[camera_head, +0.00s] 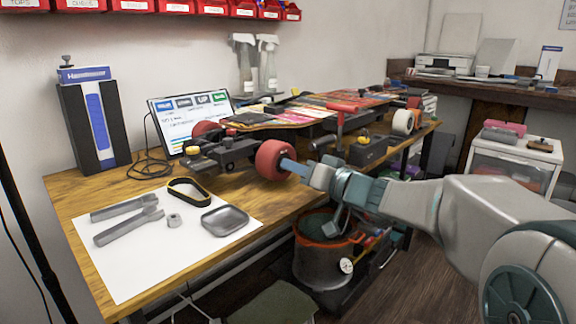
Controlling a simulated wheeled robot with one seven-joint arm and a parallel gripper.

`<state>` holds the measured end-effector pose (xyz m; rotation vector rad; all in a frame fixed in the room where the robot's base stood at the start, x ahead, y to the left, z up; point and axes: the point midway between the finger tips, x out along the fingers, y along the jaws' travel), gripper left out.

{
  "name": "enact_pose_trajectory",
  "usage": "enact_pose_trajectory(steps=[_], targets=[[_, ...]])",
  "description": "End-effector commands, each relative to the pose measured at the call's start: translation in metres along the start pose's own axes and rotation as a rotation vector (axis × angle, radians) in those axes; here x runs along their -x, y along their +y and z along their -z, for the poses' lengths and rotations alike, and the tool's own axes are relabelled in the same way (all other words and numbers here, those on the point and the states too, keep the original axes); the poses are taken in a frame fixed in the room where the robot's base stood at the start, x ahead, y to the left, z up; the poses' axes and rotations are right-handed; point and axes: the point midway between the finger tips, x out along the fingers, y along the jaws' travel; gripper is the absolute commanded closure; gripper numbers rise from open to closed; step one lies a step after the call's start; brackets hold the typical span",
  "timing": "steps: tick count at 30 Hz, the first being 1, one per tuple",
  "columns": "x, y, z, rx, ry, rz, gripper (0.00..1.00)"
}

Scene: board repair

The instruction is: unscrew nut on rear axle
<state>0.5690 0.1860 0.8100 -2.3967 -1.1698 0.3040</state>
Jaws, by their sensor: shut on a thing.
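An electric skateboard (335,108) rests upside up on a stand on the wooden workbench. Its rear axle end carries a red wheel (274,160) facing me, at the near left end of the board. My gripper (297,168) comes in from the right at the hub of this wheel. Its jaws are shut at the axle end, and the nut there is hidden by the jaws. A second red wheel (206,129) shows on the far side of the same axle.
A white sheet (130,271) on the bench holds two wrenches (128,226), a small socket-like part (174,220), a black belt (188,190) and a grey metal tray (225,220). A tablet (190,118) stands behind. A bucket (322,262) stands below the bench edge, under my arm.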

Motion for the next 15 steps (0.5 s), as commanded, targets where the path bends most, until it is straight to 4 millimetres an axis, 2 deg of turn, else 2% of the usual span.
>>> enact_pose_trajectory(steps=[15], targets=[[0.024,0.0,0.0,-0.001,0.001,-0.001,0.99]])
